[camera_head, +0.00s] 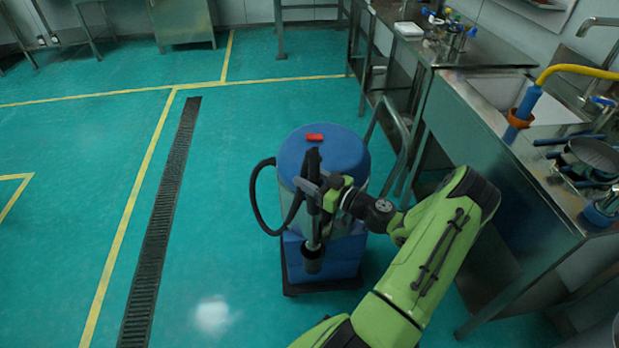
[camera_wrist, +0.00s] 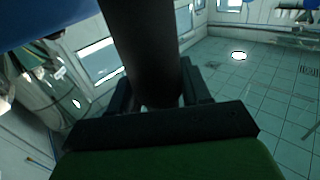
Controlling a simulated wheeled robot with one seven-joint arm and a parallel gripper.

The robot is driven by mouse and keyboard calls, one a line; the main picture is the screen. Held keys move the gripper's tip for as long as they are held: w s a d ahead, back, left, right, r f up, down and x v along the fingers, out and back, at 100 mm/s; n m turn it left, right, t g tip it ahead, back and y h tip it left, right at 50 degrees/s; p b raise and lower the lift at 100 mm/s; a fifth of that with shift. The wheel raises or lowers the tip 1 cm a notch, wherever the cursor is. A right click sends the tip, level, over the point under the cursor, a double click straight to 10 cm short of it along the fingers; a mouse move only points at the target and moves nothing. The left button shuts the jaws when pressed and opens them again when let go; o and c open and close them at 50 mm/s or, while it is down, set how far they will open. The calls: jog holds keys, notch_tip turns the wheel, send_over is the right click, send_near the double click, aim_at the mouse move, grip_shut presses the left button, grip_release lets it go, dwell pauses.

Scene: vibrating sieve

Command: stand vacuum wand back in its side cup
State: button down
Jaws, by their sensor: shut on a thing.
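The vacuum wand (camera_head: 313,217) is a dark, near-upright tube in front of the blue vacuum drum. My gripper (camera_head: 318,190) is shut on the wand at its upper part. In the wrist view the dark wand (camera_wrist: 143,50) runs between the fingers of my gripper (camera_wrist: 155,98). The side cup (camera_head: 312,260) appears as a dark round holder low on the drum's front, around or just behind the wand's lower end. I cannot tell whether the wand is inside it. A black hose (camera_head: 256,200) loops from the drum's left side to the wand.
The vacuum (camera_head: 340,150) has a blue top with a red switch (camera_head: 314,137) and stands on a dark wheeled base with a grey push handle (camera_head: 402,140). A steel sink bench (camera_head: 480,150) stands to the right. The green floor to the left, with a drain grate (camera_head: 165,210), is clear.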

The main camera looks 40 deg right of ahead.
jog(key=shift+f+b, duration=1.2)
jog(key=shift+b, duration=0.15)
dwell(0.5)
jog(key=shift+f+b, duration=0.95)
jog(key=shift+b, duration=0.7)
dwell(0.7)
jog(key=shift+c, duration=2.2)
grip_release()
jog(key=s+d+p, duration=0.2)
jog(key=s+d, duration=0.1)
jog(key=s, duration=1.2)
jog(key=shift+s, duration=0.25)
